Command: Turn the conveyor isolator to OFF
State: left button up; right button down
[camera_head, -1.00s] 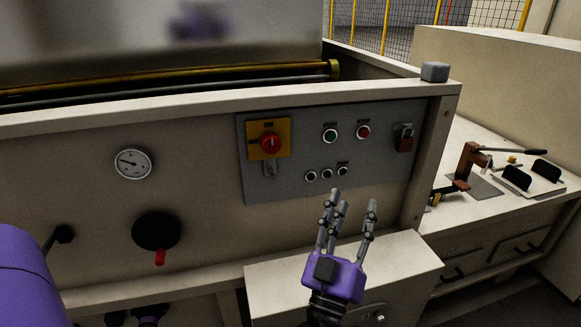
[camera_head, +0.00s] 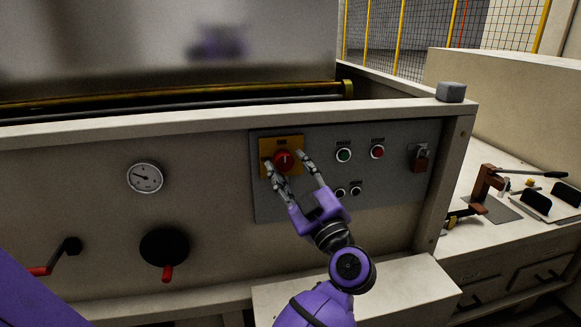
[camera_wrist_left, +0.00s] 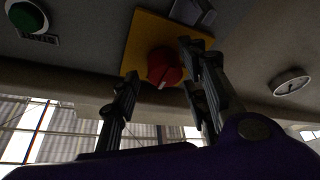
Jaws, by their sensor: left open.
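The conveyor isolator is a red rotary knob (camera_head: 284,161) on a yellow plate (camera_head: 265,146), at the left end of a grey control panel. Its white mark looks about upright; the lettering above it is too small to read. My left gripper (camera_head: 284,158) is open in front of the plate, with its fingers on either side of the knob. In the left wrist view the red knob (camera_wrist_left: 165,68) sits between the spread fingers, near their tips. I cannot tell whether any finger touches it. My right gripper is not in view.
A gauge (camera_head: 145,178) and a red-handled valve (camera_head: 165,248) are to the left. A bench with a clamp (camera_head: 487,182) stands right.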

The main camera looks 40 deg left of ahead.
pick_arm(q)
jog(key=shift+w+a+r, duration=0.15)
jog(key=shift+a, duration=0.2)
jog(key=shift+r, duration=0.1)
jog(key=c, duration=1)
